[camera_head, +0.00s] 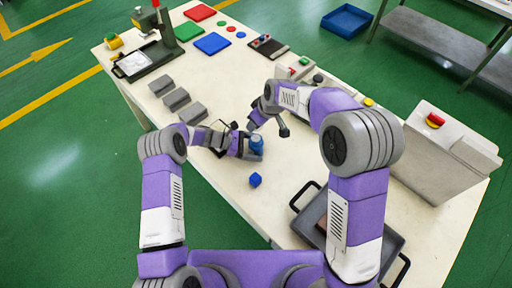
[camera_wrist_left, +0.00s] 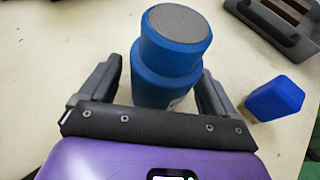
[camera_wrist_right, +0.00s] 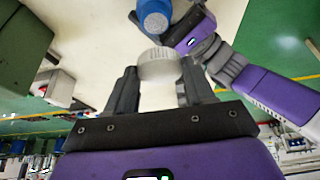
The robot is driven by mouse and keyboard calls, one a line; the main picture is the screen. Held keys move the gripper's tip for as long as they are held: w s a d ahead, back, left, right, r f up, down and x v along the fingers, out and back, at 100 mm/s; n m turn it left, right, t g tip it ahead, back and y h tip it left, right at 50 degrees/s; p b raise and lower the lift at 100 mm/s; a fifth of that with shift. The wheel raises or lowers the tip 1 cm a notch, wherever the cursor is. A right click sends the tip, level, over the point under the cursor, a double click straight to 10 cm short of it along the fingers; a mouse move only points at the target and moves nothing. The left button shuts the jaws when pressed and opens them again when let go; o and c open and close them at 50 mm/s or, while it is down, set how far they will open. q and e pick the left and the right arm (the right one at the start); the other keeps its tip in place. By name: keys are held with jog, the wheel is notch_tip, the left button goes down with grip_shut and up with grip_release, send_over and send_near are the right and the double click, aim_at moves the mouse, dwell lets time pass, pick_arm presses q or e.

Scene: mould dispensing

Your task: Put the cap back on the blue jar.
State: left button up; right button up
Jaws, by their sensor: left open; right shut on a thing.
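The blue jar (camera_head: 256,144) stands upright on the table; its grey round top faces up in the left wrist view (camera_wrist_left: 168,65). My left gripper (camera_head: 250,151) is open, with one finger on each side of the jar. My right gripper (camera_wrist_right: 160,80) is shut on the cap (camera_wrist_right: 160,63), a pale ridged disc. In the right wrist view the jar (camera_wrist_right: 154,18) lies beyond the cap, apart from it.
A blue block (camera_head: 255,180) lies close to the jar. A dark tray (camera_head: 312,233) with handles is near the front edge. Several grey blocks (camera_head: 176,99) stand to the left. A grey box with a red button (camera_head: 432,150) stands at the right.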

pick_arm(q)
jog(key=c, duration=1.5)
jog(key=shift+c, duration=0.2)
pick_arm(e)
send_over(256, 138)
jog(key=shift+s+d+f, duration=0.1)
jog(key=shift+f, duration=0.75)
jog(key=shift+s+d+f, duration=0.15)
jog(key=shift+f, duration=0.65)
jog(key=shift+s+d+f, duration=0.1)
jog(key=shift+f, duration=0.75)
jog(key=shift+f, duration=0.85)
jog(key=shift+f, duration=0.55)
